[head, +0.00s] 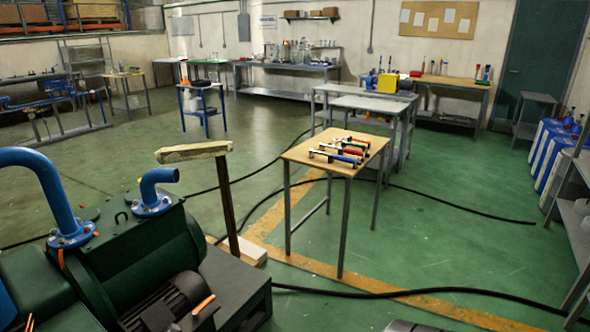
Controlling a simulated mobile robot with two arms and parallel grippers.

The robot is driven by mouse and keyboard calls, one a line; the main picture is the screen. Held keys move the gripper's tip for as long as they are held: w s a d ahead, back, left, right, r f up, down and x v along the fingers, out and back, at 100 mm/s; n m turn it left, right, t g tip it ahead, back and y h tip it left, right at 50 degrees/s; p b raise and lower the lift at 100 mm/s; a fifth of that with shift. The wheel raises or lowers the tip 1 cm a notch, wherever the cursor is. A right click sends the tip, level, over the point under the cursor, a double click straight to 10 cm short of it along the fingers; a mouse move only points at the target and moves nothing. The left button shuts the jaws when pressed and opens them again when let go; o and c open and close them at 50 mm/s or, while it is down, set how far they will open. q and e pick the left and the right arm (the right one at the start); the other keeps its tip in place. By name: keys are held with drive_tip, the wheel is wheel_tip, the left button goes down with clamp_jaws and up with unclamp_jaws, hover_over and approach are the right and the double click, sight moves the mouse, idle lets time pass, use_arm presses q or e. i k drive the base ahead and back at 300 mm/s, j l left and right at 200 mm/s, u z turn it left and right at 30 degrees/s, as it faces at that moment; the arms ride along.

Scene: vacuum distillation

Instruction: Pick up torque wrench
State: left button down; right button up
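Several hand tools (341,151) with red, blue, green and dark handles lie side by side on a small wooden-topped table (300,151) in the middle of the head view. They look like wrenches with metal shafts. They are too small here to tell which one is the torque wrench. Neither of my grippers is in view.
A green pump machine (140,250) with blue pipes stands at the lower left, beside a wooden post (229,205). Black hoses (460,208) cross the green floor around the tool table. Grey benches (372,103) stand behind it. Blue and white drums (550,150) stand at right.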

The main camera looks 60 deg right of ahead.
sight(322, 146)
drive_tip(key=z, duration=2.15)
drive_tip(key=i+l, duration=0.1)
drive_tip(key=i, duration=0.15)
